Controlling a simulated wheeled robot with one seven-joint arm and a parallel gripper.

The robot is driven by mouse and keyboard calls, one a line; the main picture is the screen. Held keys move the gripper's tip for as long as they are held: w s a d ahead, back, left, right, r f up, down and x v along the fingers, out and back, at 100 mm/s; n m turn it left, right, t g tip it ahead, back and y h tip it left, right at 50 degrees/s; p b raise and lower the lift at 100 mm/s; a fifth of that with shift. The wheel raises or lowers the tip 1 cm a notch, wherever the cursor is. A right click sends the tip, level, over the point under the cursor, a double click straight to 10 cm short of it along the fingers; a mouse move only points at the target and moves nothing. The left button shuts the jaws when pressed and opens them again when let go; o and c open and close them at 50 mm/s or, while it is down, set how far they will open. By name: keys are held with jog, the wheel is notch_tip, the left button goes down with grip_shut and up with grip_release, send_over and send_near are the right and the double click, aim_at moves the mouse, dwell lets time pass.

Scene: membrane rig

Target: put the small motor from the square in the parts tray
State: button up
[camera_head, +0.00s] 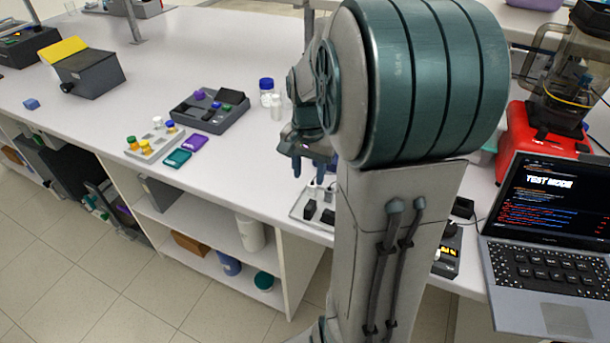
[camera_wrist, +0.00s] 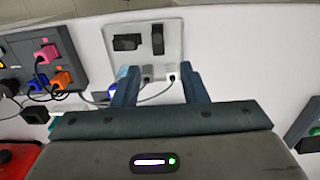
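My gripper (camera_head: 308,167) is above the bench near its front edge, partly behind my arm in the head view. In the wrist view its two fingers (camera_wrist: 159,78) are well apart, with nothing held between them. A pale tray (camera_head: 297,209) with dark parts lies just below and in front of the gripper. It also shows in the wrist view (camera_wrist: 171,57), beyond the fingertips, with two black blocks and a small grey piece (camera_wrist: 147,73). A small blue-white item shows beside the left finger. I cannot tell which piece is the small motor, and I make out no marked square.
A dark unit (camera_wrist: 52,50) with coloured plugs and trailing cables is left of the fingers in the wrist view. In the head view, a laptop (camera_head: 545,225) and red machine (camera_head: 535,140) stand right; a dark box (camera_head: 210,112) and vial rack (camera_head: 153,142) stand left.

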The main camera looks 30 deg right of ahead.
jog(key=s+a+r+n+t, duration=0.3)
jog(key=s+a+r+n, duration=0.1)
jog(key=s+a+n, duration=0.6)
jog(key=s+a, duration=0.2)
jog(key=shift+s+r+n, duration=0.15)
jog(key=shift+s+n, duration=0.15)
jog(key=shift+d, duration=0.1)
